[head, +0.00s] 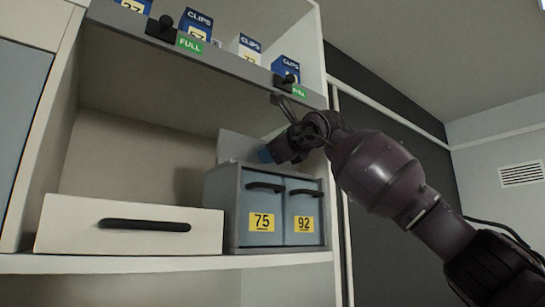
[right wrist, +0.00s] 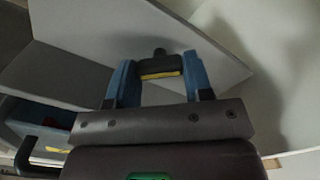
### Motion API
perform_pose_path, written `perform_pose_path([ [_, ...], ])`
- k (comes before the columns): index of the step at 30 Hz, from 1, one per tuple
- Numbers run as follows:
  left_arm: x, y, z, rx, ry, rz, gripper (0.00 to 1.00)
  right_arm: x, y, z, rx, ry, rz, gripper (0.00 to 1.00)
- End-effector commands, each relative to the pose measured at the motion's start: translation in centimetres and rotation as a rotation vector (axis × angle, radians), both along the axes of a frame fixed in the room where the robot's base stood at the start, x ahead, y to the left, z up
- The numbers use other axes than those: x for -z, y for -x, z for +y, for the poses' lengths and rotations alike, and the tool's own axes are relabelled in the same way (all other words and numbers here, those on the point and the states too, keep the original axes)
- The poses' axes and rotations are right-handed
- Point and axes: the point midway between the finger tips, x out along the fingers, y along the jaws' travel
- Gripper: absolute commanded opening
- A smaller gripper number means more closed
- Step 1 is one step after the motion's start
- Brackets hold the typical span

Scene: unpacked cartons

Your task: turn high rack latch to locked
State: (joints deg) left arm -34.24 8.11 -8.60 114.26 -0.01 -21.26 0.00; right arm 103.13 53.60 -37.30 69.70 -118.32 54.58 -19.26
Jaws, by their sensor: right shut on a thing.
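My right gripper (head: 265,156) reaches in from the right, in front of a grey upright panel (head: 234,146) above the small drawer unit. In the right wrist view, its two blue fingers (right wrist: 161,82) are shut on a black latch handle (right wrist: 160,66) with a yellow strip, lying crosswise between them. The head view does not show the handle, and I cannot tell whether the latch is locked. My left gripper is not in view.
The grey drawer unit (head: 232,210) has blue drawers marked 75 and 92. A white drawer box (head: 75,225) stands left of it. Above, a grey shelf lip (head: 235,55) carries two black knobs, green FULL labels and several CLIPS boxes.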

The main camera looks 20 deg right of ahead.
Motion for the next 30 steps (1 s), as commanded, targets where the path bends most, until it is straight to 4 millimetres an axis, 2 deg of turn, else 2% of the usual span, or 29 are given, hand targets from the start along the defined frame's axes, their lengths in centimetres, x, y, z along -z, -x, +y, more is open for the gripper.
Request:
perform_pose_path([
  [18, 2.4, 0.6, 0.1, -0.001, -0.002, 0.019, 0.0, 0.1, -0.1, 0.0, 0.001, -0.513, 0.189, 0.23],
  [30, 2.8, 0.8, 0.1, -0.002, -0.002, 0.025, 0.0, 0.1, 0.0, 0.1, 0.0, -0.682, 0.249, 0.23],
])
